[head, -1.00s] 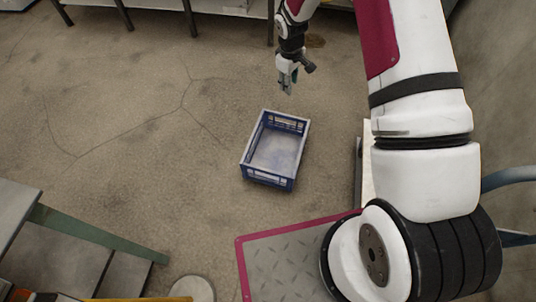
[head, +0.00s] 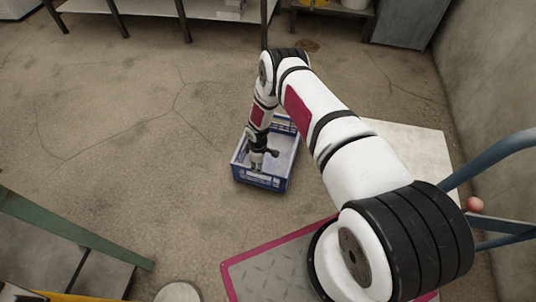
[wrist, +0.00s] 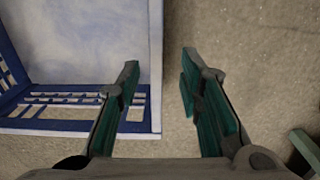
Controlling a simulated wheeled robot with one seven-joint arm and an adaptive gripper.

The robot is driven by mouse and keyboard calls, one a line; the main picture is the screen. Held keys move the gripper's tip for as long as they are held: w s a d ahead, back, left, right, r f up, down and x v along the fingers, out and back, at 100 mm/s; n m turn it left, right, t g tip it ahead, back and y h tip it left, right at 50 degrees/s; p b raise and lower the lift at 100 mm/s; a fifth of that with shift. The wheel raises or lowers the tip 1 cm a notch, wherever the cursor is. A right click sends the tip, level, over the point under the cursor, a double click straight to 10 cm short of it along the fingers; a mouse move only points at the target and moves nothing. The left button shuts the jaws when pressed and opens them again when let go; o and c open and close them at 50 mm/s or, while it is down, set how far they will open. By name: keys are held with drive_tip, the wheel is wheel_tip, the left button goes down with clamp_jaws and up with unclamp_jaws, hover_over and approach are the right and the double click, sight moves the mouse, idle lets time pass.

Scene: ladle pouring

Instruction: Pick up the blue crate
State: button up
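The blue crate (head: 250,178), an open box with slotted walls and a paler floor, stands upright on the ground in the head view. My gripper (head: 262,165) points down at its near wall. In the wrist view the crate (wrist: 80,40) fills the upper left. My gripper (wrist: 160,60) is open there, its left finger over the crate's inside and its right finger over bare floor. One crate wall runs between the fingers. I cannot tell how far down the fingertips reach beside it, and nothing is gripped.
A green-edged bench (head: 80,232) stands at the lower left and a pink-edged metal plate (head: 265,275) at the bottom. A shelf (head: 150,7) runs along the back. A blue tube frame (head: 495,160) and a wall are on the right. The floor left of the crate is clear.

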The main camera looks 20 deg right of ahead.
wheel_tip(320, 180, down, 6)
drive_tip(key=shift+r+b, duration=0.25)
drive_tip(key=shift+b, duration=0.55)
drive_tip(key=f, duration=0.1)
drive_tip(key=f+b, duration=0.1)
drive_tip(key=f, duration=0.1)
drive_tip(key=f+b, duration=0.1)
drive_tip(key=f, duration=0.1)
drive_tip(key=shift+w+a, duration=0.15)
drive_tip(key=shift+w, duration=0.1)
clamp_jaws()
drive_tip(key=shift+w, duration=0.15)
